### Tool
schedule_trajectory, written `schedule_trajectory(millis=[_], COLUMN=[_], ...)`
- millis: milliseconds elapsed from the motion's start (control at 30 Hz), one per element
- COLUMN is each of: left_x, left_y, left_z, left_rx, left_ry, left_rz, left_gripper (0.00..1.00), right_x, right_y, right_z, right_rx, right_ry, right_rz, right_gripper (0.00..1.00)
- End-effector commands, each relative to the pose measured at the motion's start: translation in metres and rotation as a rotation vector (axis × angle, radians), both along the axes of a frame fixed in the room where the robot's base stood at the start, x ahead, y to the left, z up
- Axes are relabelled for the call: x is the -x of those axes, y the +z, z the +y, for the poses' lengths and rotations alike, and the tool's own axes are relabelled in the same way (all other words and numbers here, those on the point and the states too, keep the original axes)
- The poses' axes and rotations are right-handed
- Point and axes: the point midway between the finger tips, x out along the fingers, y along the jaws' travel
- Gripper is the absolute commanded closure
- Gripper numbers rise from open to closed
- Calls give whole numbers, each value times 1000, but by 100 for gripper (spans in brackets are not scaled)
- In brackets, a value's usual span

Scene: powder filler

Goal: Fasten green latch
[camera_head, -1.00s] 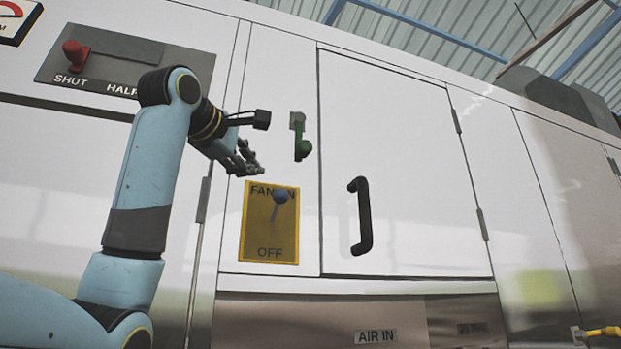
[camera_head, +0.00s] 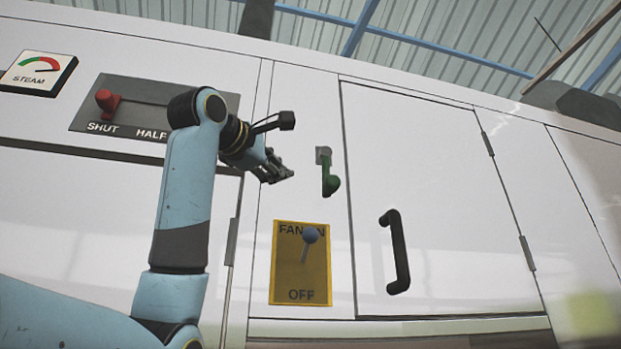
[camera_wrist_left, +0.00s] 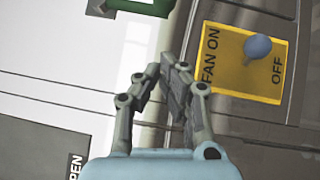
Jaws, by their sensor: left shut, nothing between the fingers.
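The green latch (camera_head: 330,178) is on the white panel just left of the door (camera_head: 430,200). Its green handle hangs down from a small grey mount. The door is flush with the panel. My left gripper (camera_head: 285,174) is to the left of the latch, apart from it, with its fingers together and nothing between them. In the left wrist view the gripper (camera_wrist_left: 178,75) points up the picture, and part of the green latch (camera_wrist_left: 146,8) shows at the top edge. My right gripper is not in view.
A yellow fan plate (camera_head: 288,285) with a blue-knobbed lever (camera_head: 309,238) is below the latch. A black door handle (camera_head: 397,255) is to the right. A red-knobbed slider (camera_head: 108,101) and a steam gauge (camera_head: 38,73) are at the upper left.

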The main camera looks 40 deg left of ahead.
Motion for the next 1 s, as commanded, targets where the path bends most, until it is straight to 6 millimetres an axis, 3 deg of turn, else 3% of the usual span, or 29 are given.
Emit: schedule_trajectory(millis=[33, 267, 400, 600, 1000], left_x=[-13, -60, -75, -86, -87], left_y=[4, 10, 14, 13, 12], left_z=[2, 8, -8, -16, -16], left_rx=[1, 1, 0, 0, 1], left_ry=[0, 0, -3, 0, 0], left_rz=[7, 5, 2, 0, -2], left_gripper=[100, 100, 100, 100, 100], right_x=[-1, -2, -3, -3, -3], right_y=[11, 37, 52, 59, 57], right_z=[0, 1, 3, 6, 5], right_rx=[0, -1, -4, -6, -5], right_ry=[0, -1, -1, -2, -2], right_rz=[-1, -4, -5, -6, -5], right_gripper=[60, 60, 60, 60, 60])
